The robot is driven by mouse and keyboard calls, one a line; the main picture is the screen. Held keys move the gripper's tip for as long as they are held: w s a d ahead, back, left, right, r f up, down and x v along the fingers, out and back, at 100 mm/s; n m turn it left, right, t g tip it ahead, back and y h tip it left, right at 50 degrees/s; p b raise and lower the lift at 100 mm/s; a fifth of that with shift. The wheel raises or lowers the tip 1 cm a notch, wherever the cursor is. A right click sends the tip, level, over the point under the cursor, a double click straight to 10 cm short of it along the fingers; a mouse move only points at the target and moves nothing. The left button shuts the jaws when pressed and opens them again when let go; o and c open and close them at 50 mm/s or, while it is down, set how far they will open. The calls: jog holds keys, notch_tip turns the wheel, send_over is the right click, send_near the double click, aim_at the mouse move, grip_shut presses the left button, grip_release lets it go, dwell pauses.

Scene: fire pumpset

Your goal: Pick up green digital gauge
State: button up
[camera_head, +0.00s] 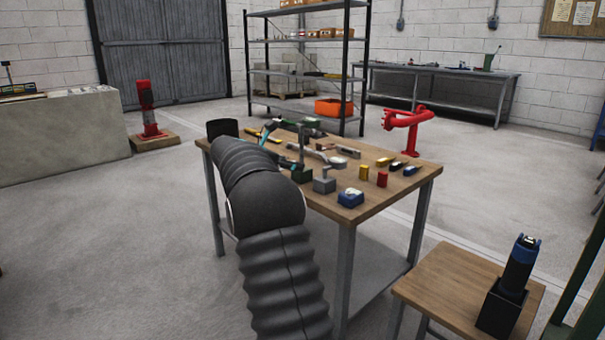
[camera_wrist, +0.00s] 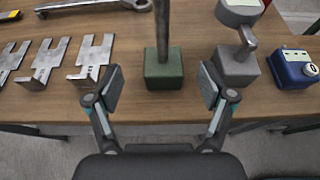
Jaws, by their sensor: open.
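A green block (camera_wrist: 164,69) with a grey upright post stands on the wooden table (camera_head: 395,196). In the wrist view the top of its post is cut off, so no gauge face shows. In the head view its green base (camera_head: 302,175) is partly behind my arm. My gripper (camera_wrist: 161,87) is open, its two fingers apart on either side of the green block's near side. The fingers do not visibly grip it. A grey block (camera_wrist: 238,67) with a grey gauge-like head stands close on the right, near the right finger.
A blue block (camera_wrist: 293,68) with a round dial lies further right. Several flat metal brackets (camera_wrist: 92,58) and a wrench (camera_wrist: 95,5) lie to the left and behind. Red and yellow cylinders (camera_head: 382,178) stand on the table's right. The near table edge runs under my fingers.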

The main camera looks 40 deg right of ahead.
jog(key=shift+b+x, duration=0.35)
jog(key=shift+x, duration=2.5)
jog(key=shift+s, duration=0.2)
grip_shut()
